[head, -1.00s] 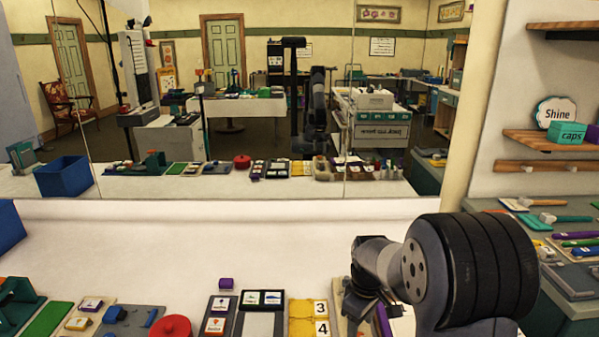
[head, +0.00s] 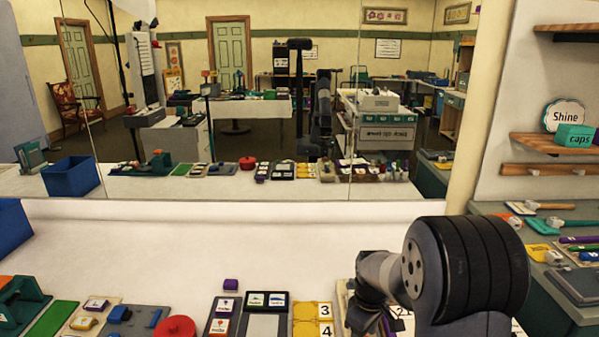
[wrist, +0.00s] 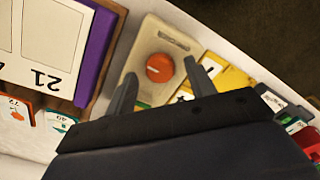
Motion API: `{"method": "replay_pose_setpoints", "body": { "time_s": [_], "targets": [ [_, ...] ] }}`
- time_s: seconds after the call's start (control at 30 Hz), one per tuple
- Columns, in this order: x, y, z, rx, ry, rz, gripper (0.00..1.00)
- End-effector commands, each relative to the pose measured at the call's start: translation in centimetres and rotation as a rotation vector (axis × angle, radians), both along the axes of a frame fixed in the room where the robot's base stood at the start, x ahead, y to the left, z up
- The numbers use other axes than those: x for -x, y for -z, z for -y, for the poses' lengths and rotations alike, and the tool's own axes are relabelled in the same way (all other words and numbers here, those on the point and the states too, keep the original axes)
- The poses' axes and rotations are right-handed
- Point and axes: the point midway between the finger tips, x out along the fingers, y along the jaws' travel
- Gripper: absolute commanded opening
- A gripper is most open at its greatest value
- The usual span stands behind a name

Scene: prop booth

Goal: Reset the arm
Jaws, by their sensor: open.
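My arm (head: 465,265) bends down over the right part of the white counter (head: 200,250) in the head view. Its dark gripper hangs at the lower edge there, its fingers hard to make out. In the wrist view my gripper (wrist: 160,68) is open, with two dark fingers spread apart and nothing held between them. A beige block with an orange knob (wrist: 159,68) shows beyond and between the fingers. I cannot tell how far above it the fingertips are.
A purple-edged board with a card marked 21 (wrist: 40,45) lies left in the wrist view. The counter's middle is bare.

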Motion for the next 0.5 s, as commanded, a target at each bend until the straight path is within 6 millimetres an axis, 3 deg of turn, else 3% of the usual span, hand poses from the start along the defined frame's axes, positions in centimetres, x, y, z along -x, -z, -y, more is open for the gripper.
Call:
{"method": "replay_pose_setpoints", "body": {
  "time_s": [0.5],
  "targets": [
    [-0.1,-10.4,0.0,0.0,0.001,0.008,0.52]
  ]
}}
